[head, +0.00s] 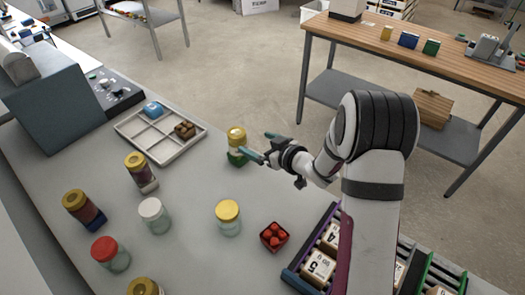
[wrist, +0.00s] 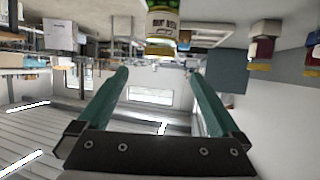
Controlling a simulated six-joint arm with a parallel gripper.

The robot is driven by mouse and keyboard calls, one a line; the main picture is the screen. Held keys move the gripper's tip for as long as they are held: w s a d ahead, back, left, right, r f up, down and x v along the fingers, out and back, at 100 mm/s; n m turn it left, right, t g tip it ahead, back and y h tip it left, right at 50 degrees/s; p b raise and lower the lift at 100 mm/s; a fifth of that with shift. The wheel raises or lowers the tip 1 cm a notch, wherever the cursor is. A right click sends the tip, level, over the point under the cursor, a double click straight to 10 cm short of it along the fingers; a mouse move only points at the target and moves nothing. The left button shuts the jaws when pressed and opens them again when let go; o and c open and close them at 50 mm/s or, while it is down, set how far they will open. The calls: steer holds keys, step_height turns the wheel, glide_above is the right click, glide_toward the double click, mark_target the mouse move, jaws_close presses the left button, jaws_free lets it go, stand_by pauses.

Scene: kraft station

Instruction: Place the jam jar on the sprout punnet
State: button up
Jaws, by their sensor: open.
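A jar with a gold lid and pale label, which I take as the jam jar (head: 236,137), stands upright on a low green thing, seemingly the sprout punnet (head: 238,159). Both are at the right edge of the grey table in the head view. My gripper (head: 260,146) is open and empty just right of the jar, its fingers pointing toward it. In the inverted wrist view the jar (wrist: 162,22) is at the top centre, beyond the open fingers (wrist: 160,74), with green lumps (wrist: 168,4) at its base. The punnet is mostly cut off there.
A red punnet (head: 274,237) and a yellow-lidded jar (head: 228,219) stand nearer the front. White-lidded (head: 154,216), red-lidded (head: 110,254) and gold-lidded jars (head: 140,172) stand to the left. A divided white tray (head: 160,133) lies behind. A crate of numbered blocks (head: 296,270) is front right.

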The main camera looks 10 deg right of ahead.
steer(key=s+d+r+m+g+h, duration=0.3)
steer(key=s+d+r+m+h, duration=0.3)
steer(key=s+d+h, duration=0.3)
steer(key=s+a+r+m+g+y, duration=0.1)
steer(key=s+a+m+g, duration=0.2)
steer(key=s, duration=1.2)
steer(key=s+a+m+g+y, duration=0.2)
steer(key=s+a+g, duration=0.3)
steer(key=s, duration=1)
steer(key=shift+s+a+r+m+g+y, duration=0.15)
steer(key=shift+a+r+m+g+y, duration=0.15)
steer(key=shift+a+r+m+g, duration=0.15)
